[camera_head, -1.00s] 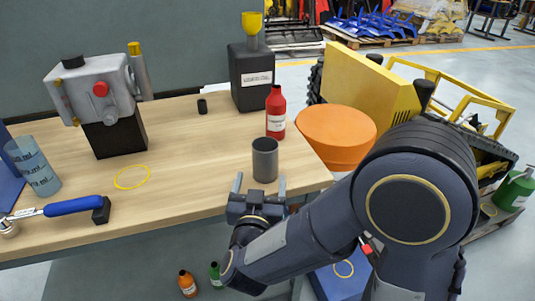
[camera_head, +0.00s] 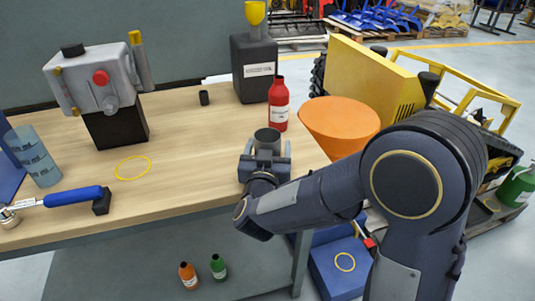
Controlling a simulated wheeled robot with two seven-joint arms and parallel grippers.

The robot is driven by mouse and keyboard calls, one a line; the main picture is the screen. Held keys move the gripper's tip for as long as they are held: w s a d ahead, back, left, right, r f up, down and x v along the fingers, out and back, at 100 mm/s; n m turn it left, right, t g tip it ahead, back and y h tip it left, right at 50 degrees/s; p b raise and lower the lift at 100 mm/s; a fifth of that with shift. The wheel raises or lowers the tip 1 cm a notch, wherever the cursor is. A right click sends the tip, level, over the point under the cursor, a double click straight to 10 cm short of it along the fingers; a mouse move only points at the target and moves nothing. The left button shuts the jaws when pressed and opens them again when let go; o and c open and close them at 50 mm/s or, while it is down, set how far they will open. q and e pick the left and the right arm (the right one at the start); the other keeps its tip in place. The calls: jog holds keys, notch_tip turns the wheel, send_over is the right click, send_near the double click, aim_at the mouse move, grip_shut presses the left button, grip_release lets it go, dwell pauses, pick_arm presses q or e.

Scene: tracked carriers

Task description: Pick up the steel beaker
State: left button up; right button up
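The steel beaker (camera_head: 267,136) is a grey open-topped cylinder standing upright near the right front part of the wooden workbench. My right gripper (camera_head: 267,154) comes from the front, with one finger on each side of the beaker. The fingers look spread, and I see no clear grip on the beaker. The gripper body hides the beaker's lower part. My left gripper is not in view.
A red bottle (camera_head: 278,105) stands just behind the beaker, with a black canister (camera_head: 254,80) farther back. An orange cone-shaped container (camera_head: 338,125) is to the right. The bench (camera_head: 190,140) is clear left of the beaker, around a yellow ring (camera_head: 132,168).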

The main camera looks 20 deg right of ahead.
jog(key=c, duration=0.9)
jog(key=shift+c, duration=0.5)
jog(key=shift+r, duration=0.15)
